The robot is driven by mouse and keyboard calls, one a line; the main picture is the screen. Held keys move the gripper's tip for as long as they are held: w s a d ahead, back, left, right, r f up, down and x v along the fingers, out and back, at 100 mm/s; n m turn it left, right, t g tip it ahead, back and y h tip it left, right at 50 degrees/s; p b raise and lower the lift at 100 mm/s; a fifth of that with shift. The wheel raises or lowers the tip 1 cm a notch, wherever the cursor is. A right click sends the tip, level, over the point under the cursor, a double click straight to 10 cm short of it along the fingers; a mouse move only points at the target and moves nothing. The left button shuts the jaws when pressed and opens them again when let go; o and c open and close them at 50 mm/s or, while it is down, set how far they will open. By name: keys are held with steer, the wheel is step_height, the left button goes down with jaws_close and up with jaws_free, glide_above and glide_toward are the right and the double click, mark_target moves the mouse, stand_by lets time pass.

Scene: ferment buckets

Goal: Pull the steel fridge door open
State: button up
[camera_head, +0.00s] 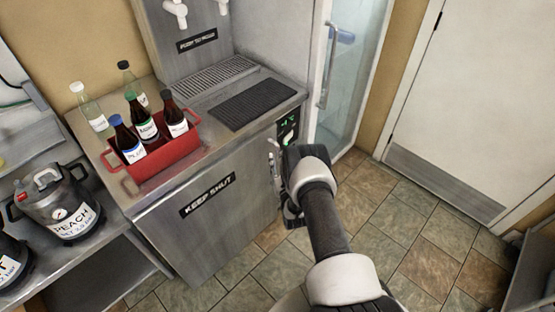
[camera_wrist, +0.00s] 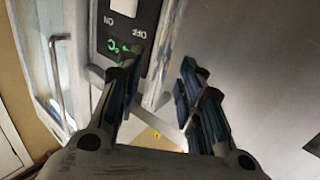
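The steel fridge door (camera_head: 215,225) with the "KEEP SHUT" label is the front of the steel counter and looks closed. A slim upright handle (camera_head: 274,168) shows near its right edge, partly hidden by my arm. My gripper (camera_head: 288,190) is low beside that edge, its fingers mostly hidden behind the wrist. In the wrist view my gripper (camera_wrist: 162,105) has its two dark fingers apart, with the steel door (camera_wrist: 245,65) filling the right side. A pale bar crosses low between the fingers; I cannot tell whether they touch it.
A control panel (camera_head: 288,130) with a green display sits above my wrist. A red bottle carrier (camera_head: 165,160) stands on the counter top. A glass-doored cabinet (camera_head: 345,90) stands at the back. Tiled floor (camera_head: 400,215) is clear to the right.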

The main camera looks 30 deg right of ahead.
mark_target(278, 157)
steer(key=shift+b+x, duration=0.35)
steer(key=shift+x, duration=1.25)
jaws_close()
